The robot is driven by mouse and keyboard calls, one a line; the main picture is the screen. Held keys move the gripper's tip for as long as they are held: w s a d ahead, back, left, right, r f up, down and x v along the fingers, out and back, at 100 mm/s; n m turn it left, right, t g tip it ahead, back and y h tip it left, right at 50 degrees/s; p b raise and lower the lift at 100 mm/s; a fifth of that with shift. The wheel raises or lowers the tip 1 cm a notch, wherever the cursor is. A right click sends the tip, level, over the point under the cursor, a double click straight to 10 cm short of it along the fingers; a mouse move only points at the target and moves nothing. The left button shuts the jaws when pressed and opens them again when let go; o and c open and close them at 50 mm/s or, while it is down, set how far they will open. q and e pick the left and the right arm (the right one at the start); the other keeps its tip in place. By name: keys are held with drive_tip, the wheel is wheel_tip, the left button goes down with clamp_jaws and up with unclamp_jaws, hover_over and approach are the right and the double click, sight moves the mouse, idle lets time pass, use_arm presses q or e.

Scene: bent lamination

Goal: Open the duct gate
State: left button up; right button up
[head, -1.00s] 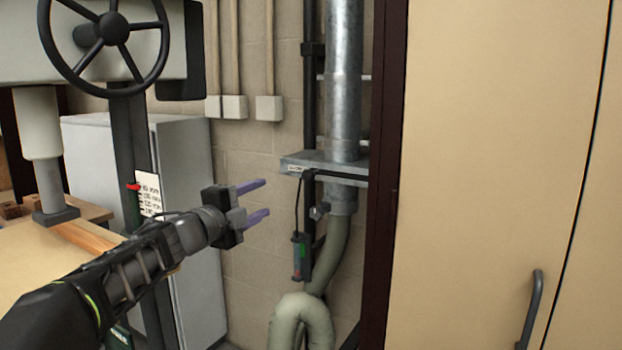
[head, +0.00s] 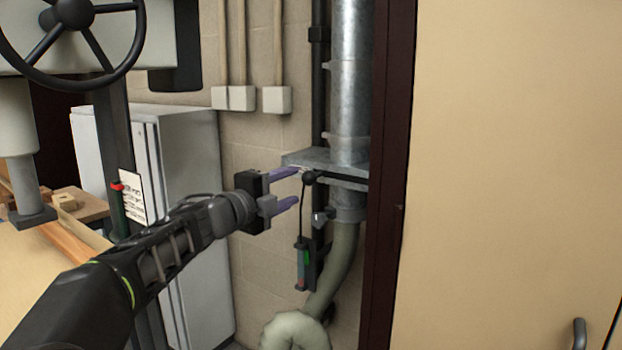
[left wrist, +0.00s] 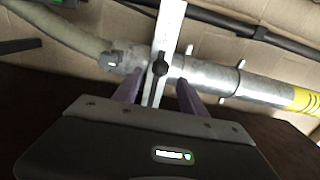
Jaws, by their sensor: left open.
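The duct gate (head: 318,157) is a flat grey metal slide plate across the round galvanized duct (head: 350,112) on the back wall. A black ball knob (head: 309,178) sits at its near left end. My left gripper (head: 296,186) is open, with its purple fingers pointing right at the knob. In the left wrist view the plate (left wrist: 170,35) runs between the fingers of the gripper (left wrist: 159,84), and the knob (left wrist: 160,68) shows between or just beyond the fingertips. I cannot tell whether they touch. My right gripper is out of view.
A dark door post (head: 392,140) and beige panel (head: 510,150) stand close right of the duct. A flexible hose (head: 341,265) hangs below, beside a small box with green and red parts (head: 303,265). A grey cabinet (head: 185,180) and handwheel machine (head: 75,45) stand left.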

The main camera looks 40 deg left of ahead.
sight(304, 181)
use_arm(q)
drive_tip(key=w, duration=0.7)
drive_tip(key=shift+w+a, duration=0.1)
drive_tip(key=shift+w, duration=0.3)
drive_tip(key=shift+c, duration=0.3)
clamp_jaws()
idle(0.8)
